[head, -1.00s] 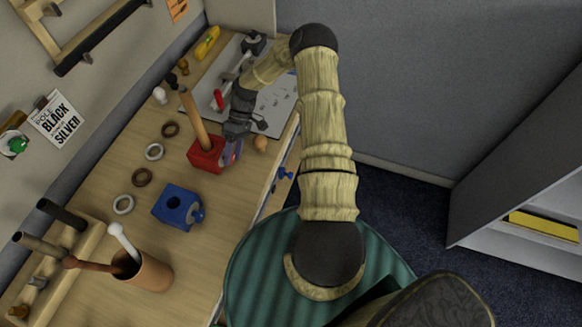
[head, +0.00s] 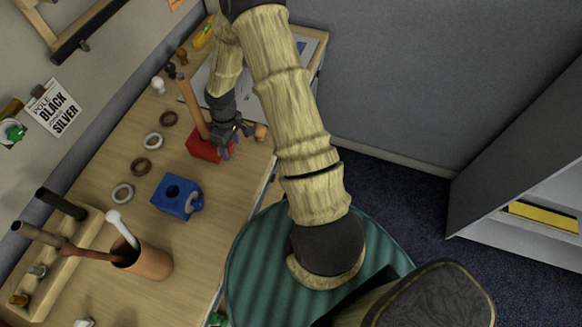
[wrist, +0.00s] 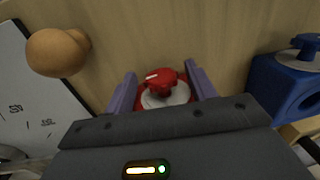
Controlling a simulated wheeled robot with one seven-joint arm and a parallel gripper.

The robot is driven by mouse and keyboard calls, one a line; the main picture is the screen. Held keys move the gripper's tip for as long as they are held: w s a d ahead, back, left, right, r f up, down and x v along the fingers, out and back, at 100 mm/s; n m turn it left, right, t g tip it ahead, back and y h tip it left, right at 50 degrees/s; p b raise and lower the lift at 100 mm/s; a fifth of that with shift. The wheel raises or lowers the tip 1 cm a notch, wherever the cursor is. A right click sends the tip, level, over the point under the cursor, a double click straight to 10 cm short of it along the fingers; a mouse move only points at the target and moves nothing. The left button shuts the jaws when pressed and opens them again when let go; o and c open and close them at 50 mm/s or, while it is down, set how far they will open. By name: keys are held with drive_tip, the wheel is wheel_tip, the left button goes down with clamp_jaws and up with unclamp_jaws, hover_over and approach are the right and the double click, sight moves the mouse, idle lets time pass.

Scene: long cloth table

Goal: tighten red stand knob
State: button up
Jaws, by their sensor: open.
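The red stand (head: 204,146) sits on the wooden table with a brown wooden pole (head: 193,108) standing in it, slightly tilted in the picture. My gripper (head: 230,143) is at the stand's right side in the head view, hiding part of it. In the wrist view the red knob (wrist: 162,82), with a white mark on top and a pale disc under it, lies between the two purple fingers of my gripper (wrist: 162,90). The fingers are open, with a gap on both sides of the knob.
A blue stand (head: 176,196) with its own knob is nearby, also in the wrist view (wrist: 290,82). A round wooden knob (wrist: 58,52) lies on the other side. Several rings, a cup (head: 148,258) holding poles, and a rack (head: 60,260) line the table.

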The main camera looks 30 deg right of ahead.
drive_tip(key=shift+a+f+t+h+b, duration=0.2)
drive_tip(key=shift+t+h+b, duration=0.5)
drive_tip(key=shift+b, duration=1.55)
drive_tip(key=h+b, duration=0.1)
drive_tip(key=b, duration=0.2)
drive_tip(key=shift+s+t, duration=0.1)
drive_tip(key=shift+t, duration=0.2)
